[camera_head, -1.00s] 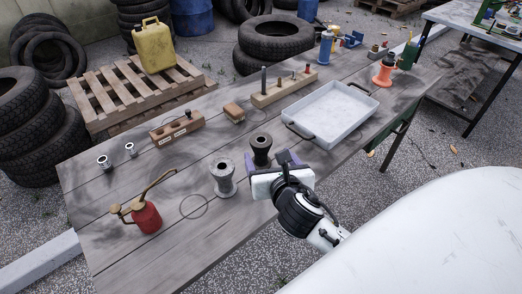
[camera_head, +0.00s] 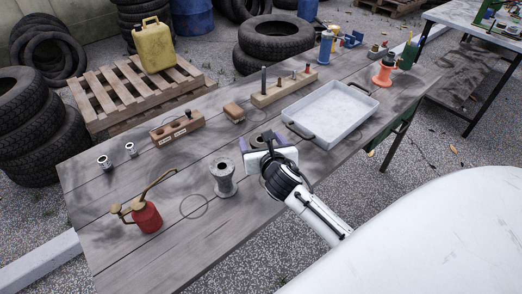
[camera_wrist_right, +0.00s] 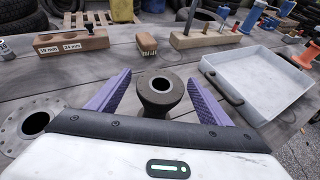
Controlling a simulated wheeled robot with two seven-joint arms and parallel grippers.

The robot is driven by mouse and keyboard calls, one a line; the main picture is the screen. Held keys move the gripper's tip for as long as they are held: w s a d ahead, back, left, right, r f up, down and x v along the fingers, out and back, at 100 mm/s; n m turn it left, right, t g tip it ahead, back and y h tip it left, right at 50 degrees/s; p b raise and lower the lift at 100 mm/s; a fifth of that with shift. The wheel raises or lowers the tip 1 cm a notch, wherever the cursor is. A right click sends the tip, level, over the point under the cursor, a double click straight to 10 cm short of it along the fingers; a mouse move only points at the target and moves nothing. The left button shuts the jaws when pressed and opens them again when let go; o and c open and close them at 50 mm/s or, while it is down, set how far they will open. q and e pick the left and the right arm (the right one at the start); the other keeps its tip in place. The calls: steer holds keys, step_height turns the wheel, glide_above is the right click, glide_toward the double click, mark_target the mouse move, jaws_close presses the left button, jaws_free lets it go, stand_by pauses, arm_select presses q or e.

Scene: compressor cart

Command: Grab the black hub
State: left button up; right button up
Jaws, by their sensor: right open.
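The black hub (camera_wrist_right: 158,91) stands upright on the table, with its round flange and centre hole facing up in the right wrist view. My right gripper (camera_wrist_right: 157,88) is open, with one purple finger on each side of the hub and visible gaps between fingers and hub. In the head view the right gripper (camera_head: 264,141) covers most of the hub. A grey hub (camera_head: 223,177) stands to the left of it on the table; its flange also shows at the left edge of the right wrist view (camera_wrist_right: 20,124). My left gripper is not in view.
A white tray (camera_head: 337,136) with dark handles lies right of the gripper. Behind are a brush (camera_head: 234,112), a wooden block with labels (camera_head: 178,130) and a peg rack (camera_head: 285,90). A red oil can (camera_head: 147,215) stands front left. Bare table lies around the grey hub.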

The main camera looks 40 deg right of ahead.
steer(key=c, duration=1.5)
